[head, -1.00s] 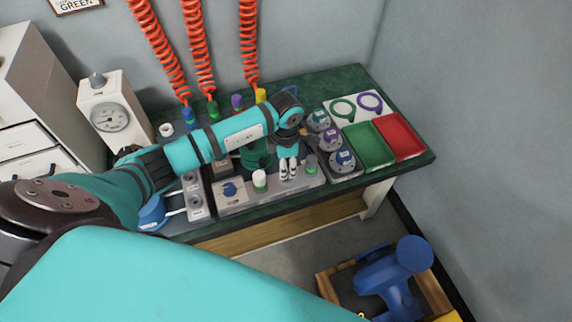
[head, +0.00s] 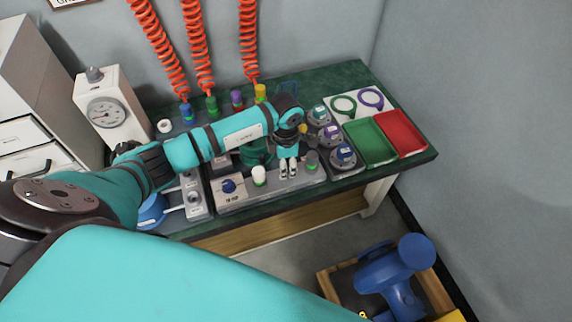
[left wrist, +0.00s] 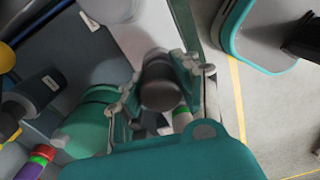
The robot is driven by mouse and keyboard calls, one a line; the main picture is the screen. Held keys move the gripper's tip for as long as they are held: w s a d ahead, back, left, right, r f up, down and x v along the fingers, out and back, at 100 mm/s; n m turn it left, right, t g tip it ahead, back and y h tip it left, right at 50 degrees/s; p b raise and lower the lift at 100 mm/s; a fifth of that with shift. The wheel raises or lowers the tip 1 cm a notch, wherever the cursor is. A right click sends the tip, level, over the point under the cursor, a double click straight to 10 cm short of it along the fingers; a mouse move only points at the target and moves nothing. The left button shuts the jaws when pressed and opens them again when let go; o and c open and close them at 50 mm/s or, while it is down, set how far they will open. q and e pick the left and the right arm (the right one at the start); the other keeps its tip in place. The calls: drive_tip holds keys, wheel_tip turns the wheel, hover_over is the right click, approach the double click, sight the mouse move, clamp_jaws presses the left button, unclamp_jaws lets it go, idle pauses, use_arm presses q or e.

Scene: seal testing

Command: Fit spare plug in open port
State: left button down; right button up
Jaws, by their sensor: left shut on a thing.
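My left gripper (head: 289,170) points down over the grey block (head: 240,202) at the front of the bench. In the left wrist view its fingers (left wrist: 160,88) are shut on a dark grey, round plug (left wrist: 162,84). The fingers mostly hide this plug in the head view, and I cannot tell whether it is seated in a port. A white plug (head: 259,175) stands on the block to the left of the gripper. A grey plug with a green band (head: 311,161) stands to the right. My right gripper is not in view.
Round fittings with coloured caps (head: 343,153) stand right of the block. A green tray (head: 370,142) and a red tray (head: 400,134) lie farther right. A gauge (head: 106,112) stands at the left. Coiled red hoses (head: 202,50) hang behind.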

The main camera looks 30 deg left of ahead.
use_arm(q)
drive_tip(key=shift+f, duration=0.3)
drive_tip(key=c, duration=0.9)
unclamp_jaws()
drive_tip(key=shift+r, duration=0.1)
wheel_tip(320, 180, up, 12)
drive_tip(key=shift+w+a, duration=0.1)
drive_tip(key=shift+w, duration=0.05)
